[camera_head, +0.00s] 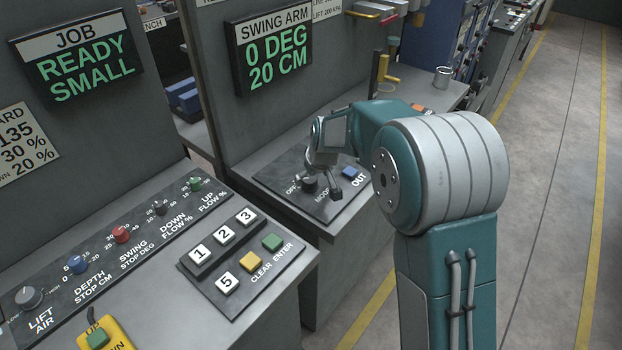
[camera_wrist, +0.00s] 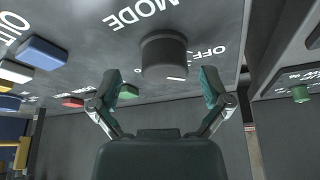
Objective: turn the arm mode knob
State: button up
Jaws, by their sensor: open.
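The arm mode knob (camera_wrist: 164,55) is a dark round knob on a dark panel, with the words MODE and OFF beside it in the wrist view. In the head view the knob (camera_head: 310,184) shows on the panel under the swing arm display, partly hidden by my gripper. My gripper (camera_wrist: 164,92) is open, with one finger on each side of the knob in the wrist view. The fingertips appear apart from the knob; whether they reach around it in depth I cannot tell. In the head view my gripper (camera_head: 325,185) is over the panel, with its fingers near the knob.
A blue button (camera_head: 352,172) marked OUT is right of the knob; it also shows in the wrist view (camera_wrist: 43,53). A green button (camera_wrist: 128,91) is near one fingertip in the wrist view. The swing arm display (camera_head: 270,50) stands behind, reading 0 DEG, 20 CM. A keypad panel (camera_head: 248,252) is nearer.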

jog(key=shift+w+a+f, duration=0.2)
jog(key=shift+a+f, duration=0.05)
jog(key=shift+f, duration=0.35)
jog(key=shift+a, duration=0.3)
jog(key=shift+d, duration=0.2)
jog(key=c, duration=1.2)
jog(key=shift+f+m, duration=0.1)
jog(key=shift+m, duration=0.2)
jog(key=m+h, duration=0.1)
jog(key=m, duration=0.3)
jog(key=shift+s+f+t+h, duration=0.1)
jog(key=shift+t+h, duration=0.2)
jog(key=shift+h, duration=0.1)
jog(key=shift+m+h, duration=0.7)
jog(key=shift+m, duration=1.2)
